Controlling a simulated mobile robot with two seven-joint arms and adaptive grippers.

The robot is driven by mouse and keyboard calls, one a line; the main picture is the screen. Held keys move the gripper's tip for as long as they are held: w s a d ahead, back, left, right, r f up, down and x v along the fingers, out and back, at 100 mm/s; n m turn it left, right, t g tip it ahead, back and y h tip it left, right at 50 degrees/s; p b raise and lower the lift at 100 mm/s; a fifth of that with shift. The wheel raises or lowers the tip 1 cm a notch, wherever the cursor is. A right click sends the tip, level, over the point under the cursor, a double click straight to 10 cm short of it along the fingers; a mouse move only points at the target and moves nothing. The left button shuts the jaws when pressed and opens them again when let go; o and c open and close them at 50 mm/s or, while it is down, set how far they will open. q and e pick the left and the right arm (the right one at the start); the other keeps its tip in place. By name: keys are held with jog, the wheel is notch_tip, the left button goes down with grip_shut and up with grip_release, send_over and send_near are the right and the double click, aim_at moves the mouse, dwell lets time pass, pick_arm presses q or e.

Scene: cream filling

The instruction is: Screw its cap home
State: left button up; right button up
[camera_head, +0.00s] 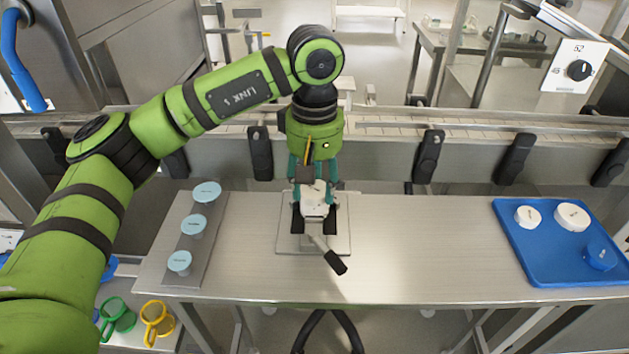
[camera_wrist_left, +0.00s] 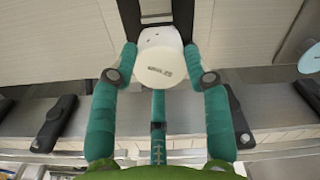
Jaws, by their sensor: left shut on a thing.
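A white round cap (camera_wrist_left: 160,66) with small dark print on its face shows between my fingers in the left wrist view. My left gripper (camera_wrist_left: 160,52) points down with its teal fingers on both sides of the cap, shut on it. In the head view the gripper (camera_head: 314,205) is over a clamp fixture on a square metal plate (camera_head: 285,243) at the middle of the table, and a white part shows between the fingers. The jar under the cap is hidden, so I cannot tell how the cap sits on it. My right gripper is not in view.
A black-handled lever (camera_head: 335,262) sticks out in front of the fixture. A blue tray (camera_head: 560,270) with white and blue lids lies at the right. A metal strip (camera_head: 190,262) with three pale blue round tops stands at the left. The table (camera_head: 430,245) between fixture and tray is clear.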

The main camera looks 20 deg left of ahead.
pick_arm(q)
jog(key=shift+f, duration=0.1)
jog(key=m, duration=0.4)
jog(key=shift+b, duration=0.3)
jog(key=shift+m, duration=0.9)
grip_shut()
jog(key=o, duration=1)
grip_release()
jog(key=n, duration=0.4)
jog(key=shift+n, duration=0.9)
